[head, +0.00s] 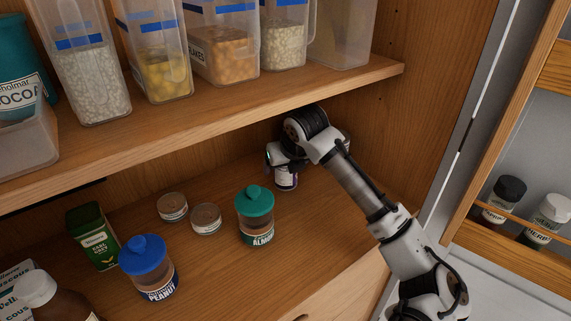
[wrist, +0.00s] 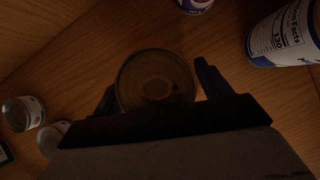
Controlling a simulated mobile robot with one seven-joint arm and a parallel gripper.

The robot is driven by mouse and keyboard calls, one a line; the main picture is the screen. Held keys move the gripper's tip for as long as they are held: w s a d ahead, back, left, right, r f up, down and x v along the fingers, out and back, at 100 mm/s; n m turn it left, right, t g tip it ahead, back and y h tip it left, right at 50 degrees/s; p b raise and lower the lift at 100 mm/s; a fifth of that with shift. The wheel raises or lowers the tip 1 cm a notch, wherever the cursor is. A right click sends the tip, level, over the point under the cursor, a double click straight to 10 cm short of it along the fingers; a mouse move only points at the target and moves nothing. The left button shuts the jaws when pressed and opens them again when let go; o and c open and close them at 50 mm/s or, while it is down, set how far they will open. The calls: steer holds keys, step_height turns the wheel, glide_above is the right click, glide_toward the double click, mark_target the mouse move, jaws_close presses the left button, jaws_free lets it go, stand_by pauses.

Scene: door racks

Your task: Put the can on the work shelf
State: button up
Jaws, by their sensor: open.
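In the wrist view, a round brownish top (wrist: 157,78), dim and in shadow, shows between the two fingers of my open gripper (wrist: 155,80). Whether the fingers touch it I cannot tell. Which shelf is the work shelf I cannot tell; an upper wooden shelf (head: 210,118) is above.
A teal-lidded almond jar (head: 255,215) stands close by. Two low round tins (head: 172,207), a blue-lidded peanut jar (head: 148,268) and a green tin (head: 93,236) stand further left. Clear food containers (head: 225,45) line the upper shelf. A door rack (head: 510,225) is at right.

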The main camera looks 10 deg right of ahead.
steer(key=shift+r, duration=0.2)
steer(key=s+b, duration=0.1)
steer(key=s, duration=0.3)
steer(key=s+d+b, duration=0.1)
steer(key=s, duration=0.3)
steer(key=s+r+b, duration=0.1)
steer(key=s+b, duration=0.1)
steer(key=s, duration=0.2)
steer(key=shift+s+d, duration=0.15)
steer(key=shift+s, duration=0.15)
